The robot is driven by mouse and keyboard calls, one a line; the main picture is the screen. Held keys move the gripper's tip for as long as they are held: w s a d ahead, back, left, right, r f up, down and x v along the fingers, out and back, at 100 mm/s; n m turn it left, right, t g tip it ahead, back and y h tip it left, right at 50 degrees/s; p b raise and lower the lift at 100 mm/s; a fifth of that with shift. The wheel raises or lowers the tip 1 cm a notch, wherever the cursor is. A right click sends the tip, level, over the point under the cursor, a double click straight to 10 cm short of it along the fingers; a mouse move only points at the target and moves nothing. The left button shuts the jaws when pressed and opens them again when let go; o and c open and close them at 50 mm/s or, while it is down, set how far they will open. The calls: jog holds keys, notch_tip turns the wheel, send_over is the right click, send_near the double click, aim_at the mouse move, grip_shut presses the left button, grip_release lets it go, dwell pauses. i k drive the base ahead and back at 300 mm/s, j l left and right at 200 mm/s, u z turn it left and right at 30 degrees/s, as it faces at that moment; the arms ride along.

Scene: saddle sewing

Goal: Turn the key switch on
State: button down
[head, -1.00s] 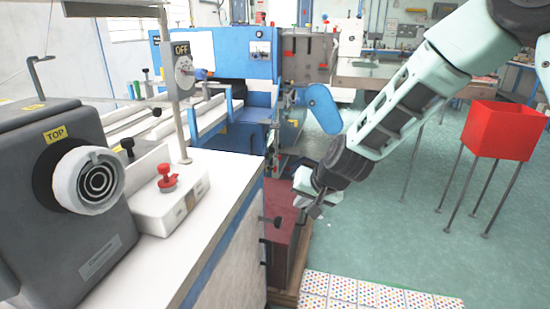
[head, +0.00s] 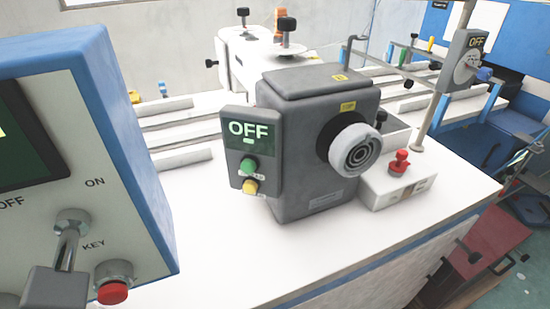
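The key switch (head: 72,222) is on the pale front of a blue-edged control box (head: 140,215) at the left of the head view. It is a round metal lock with a key (head: 58,280) in it, whose grey head hangs down toward the bottom edge. "ON" is printed to the upper right of the lock, "OFF" to the left, and "KEY" beside it. Which position the key is turned to cannot be told for sure. My gripper is not in view.
A red button (head: 112,292) sits just right of the key head. A grey machine (head: 300,150) with an OFF display (head: 250,130) stands on the white table (head: 300,250). A small box with a red knob (head: 400,160) stands right of it.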

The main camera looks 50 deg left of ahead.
aim_at(57, 287)
jog(key=k+j+u, duration=0.1)
jog(key=u, duration=0.25)
jog(key=k+j+u, duration=0.2)
jog(key=u, duration=0.2)
jog(key=k+j+u, duration=0.15)
jog(key=u, duration=0.4)
jog(key=l+u, duration=0.1)
jog(key=u, duration=0.4)
